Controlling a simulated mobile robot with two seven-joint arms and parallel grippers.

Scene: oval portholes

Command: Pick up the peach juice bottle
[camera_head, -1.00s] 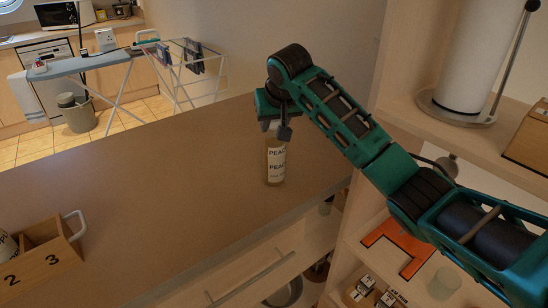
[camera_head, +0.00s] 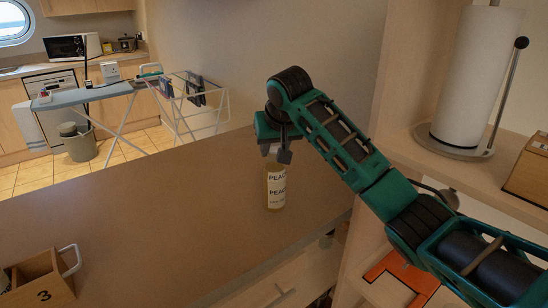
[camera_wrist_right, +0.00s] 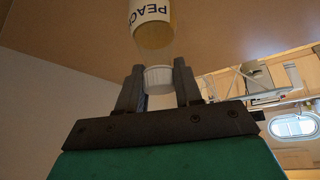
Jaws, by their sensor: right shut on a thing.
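The peach juice bottle (camera_head: 275,188) is upright over the brown counter (camera_head: 165,215). It has a yellowish body and a white label reading PEACH. My right gripper (camera_head: 277,150) comes down on it from above and is shut on its top. In the right wrist view the gripper's two dark fingers (camera_wrist_right: 159,78) stand on either side of the white ridged cap, with the bottle (camera_wrist_right: 152,28) beyond. Whether there is a gap under the bottle is hard to tell. My left gripper is not in view.
A wooden box with compartments (camera_head: 44,282) stands at the counter's left front. On the right are shelves with a paper towel roll (camera_head: 478,75) and an orange item (camera_head: 400,275). A drying rack (camera_head: 195,95) and ironing board (camera_head: 88,95) stand behind. The counter around the bottle is clear.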

